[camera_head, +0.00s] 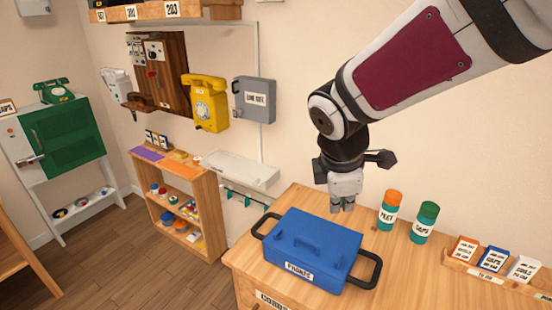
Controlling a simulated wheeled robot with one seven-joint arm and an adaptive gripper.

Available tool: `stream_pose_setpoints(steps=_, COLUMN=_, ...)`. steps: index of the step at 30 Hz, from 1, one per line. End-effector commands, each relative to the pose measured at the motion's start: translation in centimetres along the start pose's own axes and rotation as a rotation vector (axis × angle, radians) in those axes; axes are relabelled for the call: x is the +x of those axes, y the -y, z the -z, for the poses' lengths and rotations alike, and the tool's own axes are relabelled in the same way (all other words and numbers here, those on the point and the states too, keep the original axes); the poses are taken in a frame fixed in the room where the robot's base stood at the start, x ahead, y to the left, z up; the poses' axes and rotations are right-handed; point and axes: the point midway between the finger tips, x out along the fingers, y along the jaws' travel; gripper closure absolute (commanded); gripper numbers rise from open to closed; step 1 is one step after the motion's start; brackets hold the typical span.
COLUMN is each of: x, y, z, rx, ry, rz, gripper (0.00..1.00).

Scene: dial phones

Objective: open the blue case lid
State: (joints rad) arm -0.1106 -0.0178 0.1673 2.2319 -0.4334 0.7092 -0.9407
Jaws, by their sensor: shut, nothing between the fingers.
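The blue case (311,248) sits on the wooden counter with its lid shut. It has a blue handle on top, a white label on its front and a black loop handle at each end. My gripper (342,208) points down just behind the right rear part of the case, with its fingers together and empty. The fingertips are close to the lid's rear edge. I cannot tell whether they touch it.
An orange-capped jar (388,211) and a green-capped jar (424,222) stand right of my gripper. A wooden rack (480,280) of small cards lies at the right. A yellow phone (207,103) hangs on the wall. Bare counter (415,280) lies right of the case.

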Motion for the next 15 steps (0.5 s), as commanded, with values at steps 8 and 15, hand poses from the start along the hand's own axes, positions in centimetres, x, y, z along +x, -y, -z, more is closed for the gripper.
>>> stream_pose_setpoints(steps=8, x=7.8, y=-2.3, z=6.4, rx=-0.571, ry=-0.017, rz=0.036, gripper=1.0)
stream_pose_setpoints(steps=15, x=12.7, y=-2.5, z=10.9, rx=-0.927, ry=-0.055, rz=0.044, gripper=1.0)
